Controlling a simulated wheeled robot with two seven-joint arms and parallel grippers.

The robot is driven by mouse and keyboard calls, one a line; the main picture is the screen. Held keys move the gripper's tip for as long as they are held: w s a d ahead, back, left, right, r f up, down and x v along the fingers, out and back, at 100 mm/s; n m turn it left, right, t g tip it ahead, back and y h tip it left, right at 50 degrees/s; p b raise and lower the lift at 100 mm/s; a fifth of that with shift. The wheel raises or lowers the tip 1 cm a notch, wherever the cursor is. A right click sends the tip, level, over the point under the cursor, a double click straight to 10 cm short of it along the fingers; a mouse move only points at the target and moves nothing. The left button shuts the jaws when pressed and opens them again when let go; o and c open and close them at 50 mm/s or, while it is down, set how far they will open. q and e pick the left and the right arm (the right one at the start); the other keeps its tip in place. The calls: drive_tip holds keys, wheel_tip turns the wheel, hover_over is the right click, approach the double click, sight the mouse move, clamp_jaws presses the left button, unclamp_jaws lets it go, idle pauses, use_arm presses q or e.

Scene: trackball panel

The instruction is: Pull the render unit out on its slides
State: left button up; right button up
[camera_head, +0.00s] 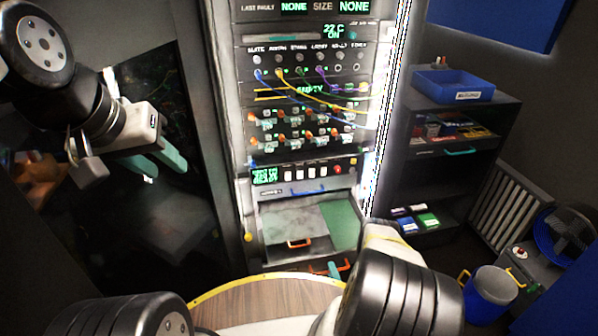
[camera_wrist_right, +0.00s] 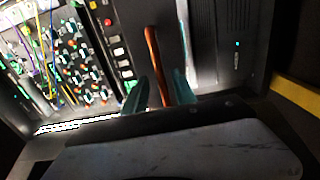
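The equipment rack (camera_head: 243,130) stands in the middle of the head view. Low in it, a grey and green surface (camera_head: 290,222) shows with an orange handle (camera_head: 299,243) on it. I cannot tell for sure which unit is the render unit. A lower orange handle (camera_head: 318,271) is at my right gripper (camera_head: 334,270), partly hidden by it. In the right wrist view the teal fingers (camera_wrist_right: 160,92) lie on either side of an orange bar handle (camera_wrist_right: 152,50), with gaps visible. My left gripper (camera_head: 160,160) is open and empty, left of the rack.
A blue handle (camera_head: 307,191) sits above the grey and green surface. Coloured cables (camera_head: 310,90) hang across the upper panel. Right of the rack are a shelf cabinet (camera_head: 455,170) with a blue bin (camera_head: 452,86), a blue bucket (camera_head: 490,292) and a fan (camera_head: 565,235). A round wooden top (camera_head: 265,300) is in front.

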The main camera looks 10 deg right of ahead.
drive_tip(key=s, duration=0.5)
drive_tip(key=shift+s+f, duration=0.1)
idle(0.5)
